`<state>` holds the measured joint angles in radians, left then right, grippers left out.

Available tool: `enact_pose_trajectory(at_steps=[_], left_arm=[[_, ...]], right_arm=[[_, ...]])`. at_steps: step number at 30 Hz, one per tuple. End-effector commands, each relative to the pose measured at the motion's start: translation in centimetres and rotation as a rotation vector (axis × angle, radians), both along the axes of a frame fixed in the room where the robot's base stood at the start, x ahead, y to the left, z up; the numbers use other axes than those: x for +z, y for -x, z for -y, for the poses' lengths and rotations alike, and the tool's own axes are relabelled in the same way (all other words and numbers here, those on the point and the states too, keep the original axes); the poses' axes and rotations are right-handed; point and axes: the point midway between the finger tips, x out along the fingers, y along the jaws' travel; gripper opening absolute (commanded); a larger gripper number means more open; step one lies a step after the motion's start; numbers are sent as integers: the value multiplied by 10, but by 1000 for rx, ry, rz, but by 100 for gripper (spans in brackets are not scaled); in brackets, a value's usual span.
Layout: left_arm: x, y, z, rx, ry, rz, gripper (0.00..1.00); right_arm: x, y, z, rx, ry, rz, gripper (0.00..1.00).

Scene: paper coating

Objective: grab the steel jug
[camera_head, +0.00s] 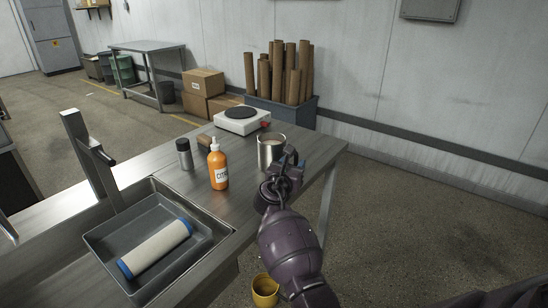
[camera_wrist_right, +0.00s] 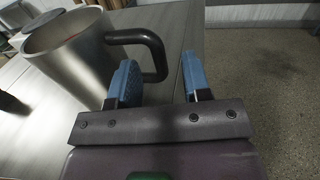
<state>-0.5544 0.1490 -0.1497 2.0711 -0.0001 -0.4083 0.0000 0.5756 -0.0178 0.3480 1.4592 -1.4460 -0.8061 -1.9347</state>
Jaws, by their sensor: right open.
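The steel jug (camera_head: 269,155) stands upright on the table, near its right end. It has a pale inside and a dark handle. In the right wrist view the jug (camera_wrist_right: 75,62) is at upper left, with its black handle (camera_wrist_right: 152,48) curving toward my fingers. My right gripper (camera_head: 290,176) is beside the jug on its handle side. In the right wrist view its blue fingers (camera_wrist_right: 160,82) are apart. The handle's lower part is close to the left finger; I cannot tell whether they touch. My left gripper is not in view.
An orange bottle (camera_head: 218,168), a dark grey shaker (camera_head: 184,154) and a white hot plate (camera_head: 242,121) share the table (camera_head: 150,166). At left is a sink with a grey tray (camera_head: 103,240) holding a white roll (camera_head: 156,248). A yellow bucket (camera_head: 265,290) stands on the floor.

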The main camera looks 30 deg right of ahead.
Motion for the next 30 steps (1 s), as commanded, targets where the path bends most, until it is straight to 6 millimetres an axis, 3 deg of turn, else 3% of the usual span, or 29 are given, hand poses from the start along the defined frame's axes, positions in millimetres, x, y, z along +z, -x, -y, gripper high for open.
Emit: enact_pose_trajectory(at_steps=[9, 18, 30], left_arm=[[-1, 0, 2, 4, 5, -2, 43], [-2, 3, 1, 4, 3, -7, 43], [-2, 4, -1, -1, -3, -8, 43]], right_arm=[[0, -6, 9, 0, -1, -1, 44], [-1, -6, 8, 0, -1, -1, 0], [1, -6, 8, 1, -1, 1, 0]])
